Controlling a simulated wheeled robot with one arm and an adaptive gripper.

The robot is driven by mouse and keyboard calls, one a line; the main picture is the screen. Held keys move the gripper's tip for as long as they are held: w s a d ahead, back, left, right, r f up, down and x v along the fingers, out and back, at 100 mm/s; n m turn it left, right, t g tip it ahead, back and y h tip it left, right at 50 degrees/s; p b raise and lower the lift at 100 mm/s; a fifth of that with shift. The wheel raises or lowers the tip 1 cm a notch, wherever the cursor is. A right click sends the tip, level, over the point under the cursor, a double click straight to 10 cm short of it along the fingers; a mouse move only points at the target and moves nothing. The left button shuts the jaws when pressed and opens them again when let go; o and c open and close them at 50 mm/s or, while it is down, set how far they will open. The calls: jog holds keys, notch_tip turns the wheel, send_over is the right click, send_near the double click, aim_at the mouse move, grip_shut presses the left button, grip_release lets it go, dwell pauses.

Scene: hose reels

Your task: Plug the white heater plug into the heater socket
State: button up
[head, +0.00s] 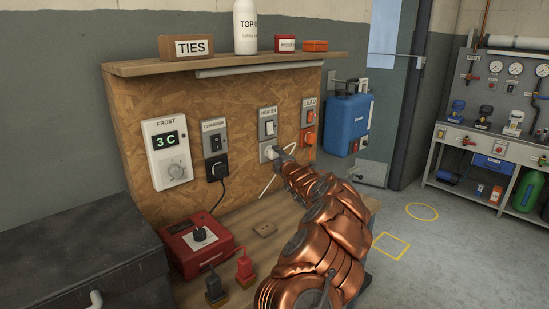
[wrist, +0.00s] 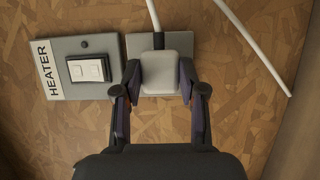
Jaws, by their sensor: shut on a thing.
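The white heater plug (wrist: 165,73) is between the two fingers of my gripper (wrist: 160,82) in the wrist view, and the fingers are shut on its sides. The plug lies over the grey heater socket plate (wrist: 134,46), whose edges show around it. The socket holes are hidden behind the plug, and I cannot tell how deep it sits. The plug's white cable (wrist: 152,14) leaves from its dark collar. In the head view, the white plug (head: 270,150) shows at the plate below the HEATER switch (head: 269,128), with my gripper (head: 280,155) at it.
The CHARGER outlet with a black plug (head: 217,168) is to the left, and the LEAD outlet with an orange plug (head: 309,137) is close on the right. A shelf (head: 150,66) overhangs the board. A red box (head: 205,250) stands on the bench below.

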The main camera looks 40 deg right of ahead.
jog(key=shift+w+p, duration=0.5)
jog(key=shift+w, duration=0.1)
jog(key=o, duration=1.1)
jog(key=shift+o, duration=0.2)
jog(key=shift+s, duration=0.15)
jog(key=shift+v, duration=0.85)
jog(key=shift+s+a, duration=0.3)
jog(key=shift+s, duration=0.3)
jog(key=shift+v, duration=0.9)
jog(key=v, duration=0.6)
jog(key=shift+s, duration=0.4)
